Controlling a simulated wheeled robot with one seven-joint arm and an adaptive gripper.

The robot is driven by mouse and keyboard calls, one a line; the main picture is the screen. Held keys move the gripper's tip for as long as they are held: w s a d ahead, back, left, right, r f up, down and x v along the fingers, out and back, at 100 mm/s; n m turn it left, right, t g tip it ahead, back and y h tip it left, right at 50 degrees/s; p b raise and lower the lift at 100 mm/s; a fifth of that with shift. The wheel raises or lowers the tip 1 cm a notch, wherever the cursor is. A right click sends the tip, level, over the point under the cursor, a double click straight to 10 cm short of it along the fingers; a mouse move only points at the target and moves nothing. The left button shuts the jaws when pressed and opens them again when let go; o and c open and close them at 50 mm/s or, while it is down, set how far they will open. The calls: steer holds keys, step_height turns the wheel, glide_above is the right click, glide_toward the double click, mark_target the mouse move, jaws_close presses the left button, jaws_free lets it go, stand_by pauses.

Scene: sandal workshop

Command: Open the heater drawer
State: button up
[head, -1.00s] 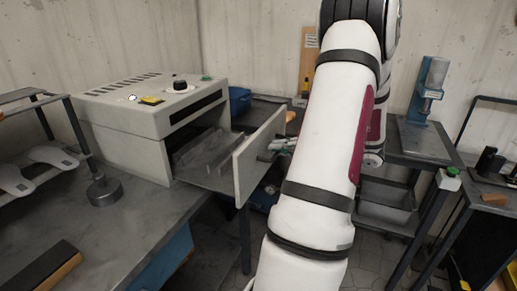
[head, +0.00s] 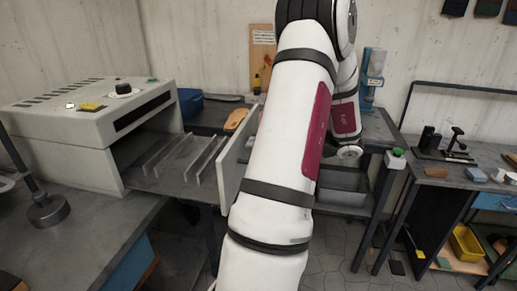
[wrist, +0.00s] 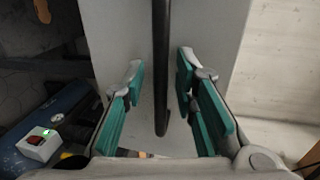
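The heater (head: 62,150) is a pale grey box on the left bench in the head view. Its drawer (head: 232,162) stands well out of the front opening, with upright metal dividers (head: 170,155) showing inside. My arm covers part of the drawer front and hides my gripper in the head view. In the wrist view, my gripper (wrist: 160,78) has its teal-padded fingers apart on both sides of the black bar handle (wrist: 161,45). Gaps show between the handle and both pads. The pale drawer front (wrist: 120,30) lies behind the handle.
A round metal weight (head: 48,210) stands on the bench left of the drawer. A grey bin (head: 343,185) sits under the table behind my arm. A bench with tools (head: 445,170) stands at right. Open floor lies between the benches.

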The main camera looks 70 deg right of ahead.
steer(key=v, duration=1.2)
stand_by(0.6)
